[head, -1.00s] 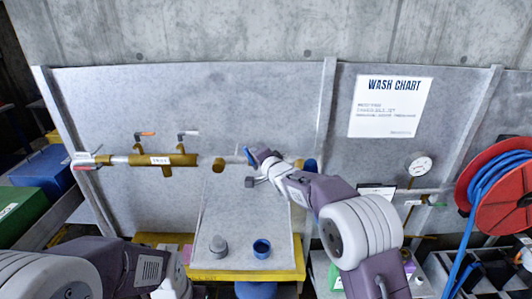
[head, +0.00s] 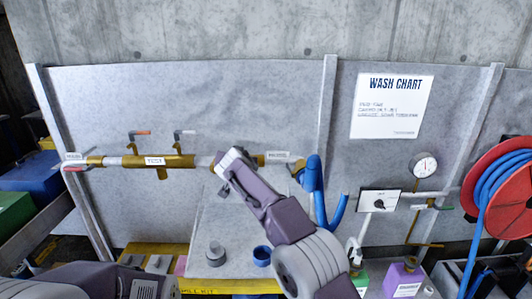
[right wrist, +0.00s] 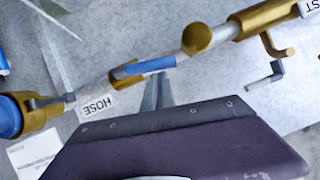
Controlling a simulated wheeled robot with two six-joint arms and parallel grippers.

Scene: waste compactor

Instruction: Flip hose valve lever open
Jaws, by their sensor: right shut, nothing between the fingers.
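The hose valve lever, a blue handle (right wrist: 150,65), shows in the right wrist view. It lies roughly along the pipe beside the HOSE label (right wrist: 97,105). My right gripper (right wrist: 158,90) is shut and empty, its fingertips close to the lever; I cannot tell whether they touch it. In the head view my right gripper (head: 230,160) is in front of the pipe and hides the lever. The HOSE label (head: 278,155) and blue hose (head: 313,180) show to its right. My left gripper is out of view; only my left arm shows at the bottom left.
A brass TEST manifold (head: 155,161) left of the gripper carries a red-handled lever (head: 138,133) and a white-handled lever (head: 186,132). A yellow spill kit bin (head: 225,285) stands below. A dial box (head: 378,201), gauge (head: 424,165) and red hose reel (head: 503,195) are at right.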

